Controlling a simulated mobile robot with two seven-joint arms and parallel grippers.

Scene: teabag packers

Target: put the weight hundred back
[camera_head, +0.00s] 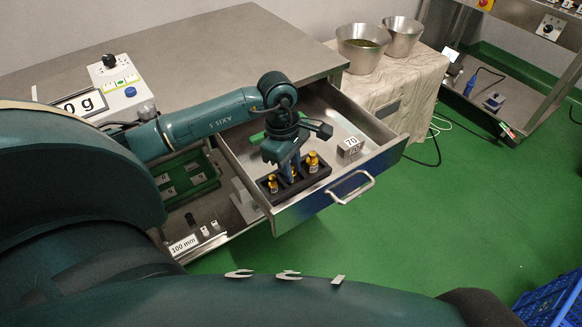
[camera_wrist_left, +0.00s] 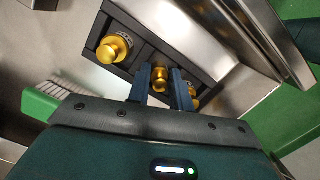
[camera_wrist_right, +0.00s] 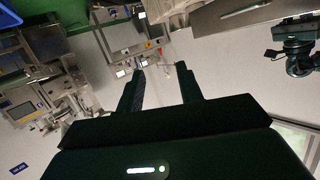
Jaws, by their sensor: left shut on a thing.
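A black weight holder (camera_head: 296,183) lies in the open metal drawer, near its front. A brass weight (camera_head: 273,183) sits in its left slot and another brass weight (camera_head: 313,162) in its right slot. My left gripper (camera_head: 292,172) reaches down over the middle of the holder. In the left wrist view its fingers (camera_wrist_left: 160,85) are shut on a brass weight (camera_wrist_left: 160,77) at the middle slot; whether it is fully seated I cannot tell. A large brass weight (camera_wrist_left: 114,48) shows beside it, and another is partly hidden behind a finger. My right gripper (camera_wrist_right: 160,85) is open and empty, away from the drawer.
A metal block marked 70 (camera_head: 350,147) stands in the drawer right of the holder. The drawer's front wall and handle (camera_head: 354,187) are close by. A scale (camera_head: 122,92) stands on the table at left. Metal bowls (camera_head: 362,48) stand behind.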

